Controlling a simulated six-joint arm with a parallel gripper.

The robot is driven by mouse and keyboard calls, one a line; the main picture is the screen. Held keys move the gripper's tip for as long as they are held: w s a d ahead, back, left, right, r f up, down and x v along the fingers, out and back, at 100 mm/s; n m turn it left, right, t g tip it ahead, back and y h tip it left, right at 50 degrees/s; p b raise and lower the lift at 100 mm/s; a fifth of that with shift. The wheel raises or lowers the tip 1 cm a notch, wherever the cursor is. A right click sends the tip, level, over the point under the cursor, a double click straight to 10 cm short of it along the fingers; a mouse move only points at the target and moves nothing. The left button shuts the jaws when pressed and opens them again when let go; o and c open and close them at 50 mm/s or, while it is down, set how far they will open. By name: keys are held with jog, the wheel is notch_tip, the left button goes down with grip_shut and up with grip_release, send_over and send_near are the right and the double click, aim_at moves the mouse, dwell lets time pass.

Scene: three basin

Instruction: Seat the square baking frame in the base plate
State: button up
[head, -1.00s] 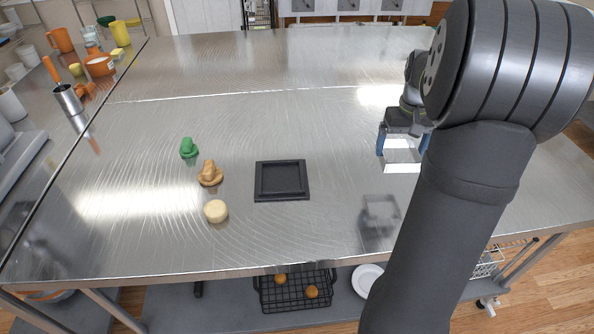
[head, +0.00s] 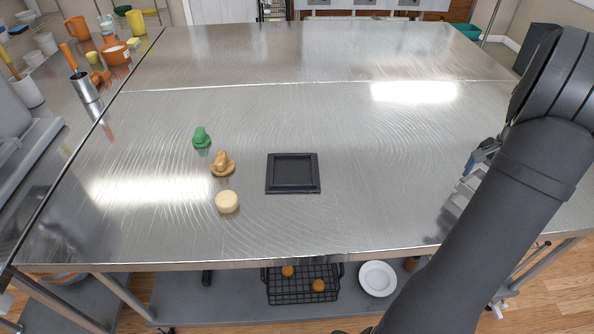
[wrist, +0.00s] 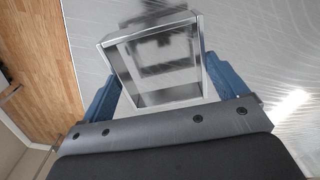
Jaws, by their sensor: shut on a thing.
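The square baking frame is a thin-walled, open metal square. In the wrist view the frame (wrist: 170,97) sits tilted between the blue fingers of my gripper (wrist: 161,86), which is shut on it. In the head view the frame (head: 468,186) shows only partly at the right, beside my forearm, above the table's right part. My gripper (head: 473,164) is mostly hidden there by my arm. The base plate (head: 293,187) is a black square with a raised rim and an empty recess. It lies flat mid-table, well left of the frame.
Left of the plate stand a green piece (head: 201,138), an orange-brown piece (head: 222,165) and a pale round piece (head: 227,202). The steel table (head: 380,150) is clear between plate and gripper. A wire basket (head: 300,285) and white plate (head: 378,279) sit below.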

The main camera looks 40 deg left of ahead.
dwell(0.4)
jog(key=a, duration=0.3)
jog(key=s+a+r+n, duration=0.1)
jog(key=a, duration=0.1)
jog(key=s+a+r+n, duration=0.1)
jog(key=a, duration=0.2)
jog(key=shift+s+a+r, duration=0.1)
jog(key=shift+a+r, duration=0.05)
jog(key=shift+a, duration=0.2)
jog(key=s+a+r+n, duration=0.45)
jog(key=s+a, duration=0.45)
jog(key=a, duration=0.3)
jog(key=s+a+r+n, duration=0.3)
jog(key=s+a+n, duration=0.2)
jog(key=s+a, duration=0.6)
send_over(293, 171)
notch_tip(293, 171, down, 7)
jog(key=shift+d+r, duration=0.1)
jog(key=shift+f, duration=2.1)
jog(key=shift+f, duration=0.1)
